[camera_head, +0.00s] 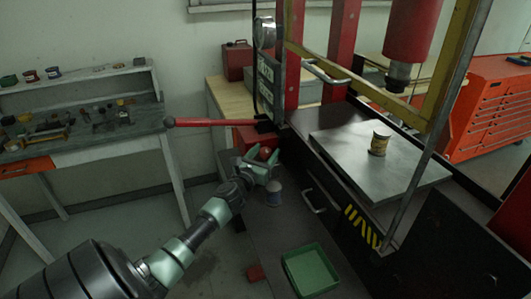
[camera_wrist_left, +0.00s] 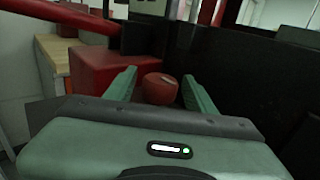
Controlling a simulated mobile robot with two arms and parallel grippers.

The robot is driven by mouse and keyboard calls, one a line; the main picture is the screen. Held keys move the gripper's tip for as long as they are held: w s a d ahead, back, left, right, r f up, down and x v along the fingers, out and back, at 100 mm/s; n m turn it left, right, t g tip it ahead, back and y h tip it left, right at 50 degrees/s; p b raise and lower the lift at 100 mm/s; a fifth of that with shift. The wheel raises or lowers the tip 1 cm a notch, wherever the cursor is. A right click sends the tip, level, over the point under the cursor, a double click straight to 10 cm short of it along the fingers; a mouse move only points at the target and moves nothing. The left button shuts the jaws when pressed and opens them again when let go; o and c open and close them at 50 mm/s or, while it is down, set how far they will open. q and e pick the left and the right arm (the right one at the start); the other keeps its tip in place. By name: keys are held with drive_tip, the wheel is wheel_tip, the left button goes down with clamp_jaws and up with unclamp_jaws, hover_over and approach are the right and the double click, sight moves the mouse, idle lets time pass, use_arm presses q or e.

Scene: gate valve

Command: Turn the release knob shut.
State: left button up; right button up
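The release knob (camera_wrist_left: 160,88) is a small round red knob in front of a red pump block (camera_wrist_left: 105,68). In the left wrist view it stands between the two green fingers of my left gripper (camera_wrist_left: 160,92), with a gap visible on each side. In the head view the knob (camera_head: 265,153) shows just beyond the fingers of my left gripper (camera_head: 262,167), at the press's left side. My left gripper is open. My right gripper is in neither view.
A red pump lever (camera_head: 210,122) sticks out left above the knob. A can (camera_head: 273,194) and a green tray (camera_head: 310,270) are near my left gripper. The dark press frame is close on the right.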

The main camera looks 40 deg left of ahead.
use_arm(q)
drive_tip(key=c, duration=1)
clamp_jaws()
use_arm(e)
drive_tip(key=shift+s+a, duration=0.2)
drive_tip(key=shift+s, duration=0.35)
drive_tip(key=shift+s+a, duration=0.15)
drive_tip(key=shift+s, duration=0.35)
